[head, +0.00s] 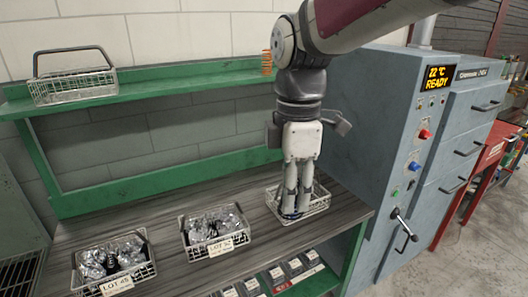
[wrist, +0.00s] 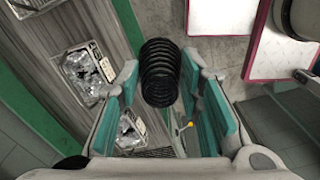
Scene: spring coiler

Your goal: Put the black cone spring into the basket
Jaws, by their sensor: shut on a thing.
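The black cone spring (wrist: 160,72) is between the fingertips of my gripper (wrist: 160,88) in the wrist view, its coils pointing at the camera. In the head view my gripper (head: 293,212) points down with its fingers close together, and the spring is hard to make out there. A wire basket (head: 322,204) on the right of the bench appears behind the fingertips, and they partly hide its inside. In the wrist view a basket rim (wrist: 32,6) shows at the top left, well to the side of the spring.
Two wire baskets, the LOT 52 basket (head: 221,248) and the LOT 45 basket (head: 116,287), hold clear-wrapped items on the bench (head: 160,222). Another basket (head: 75,88) stands on the green shelf (head: 170,84). A grey machine (head: 375,130) with a crank (head: 404,228) stands on the right.

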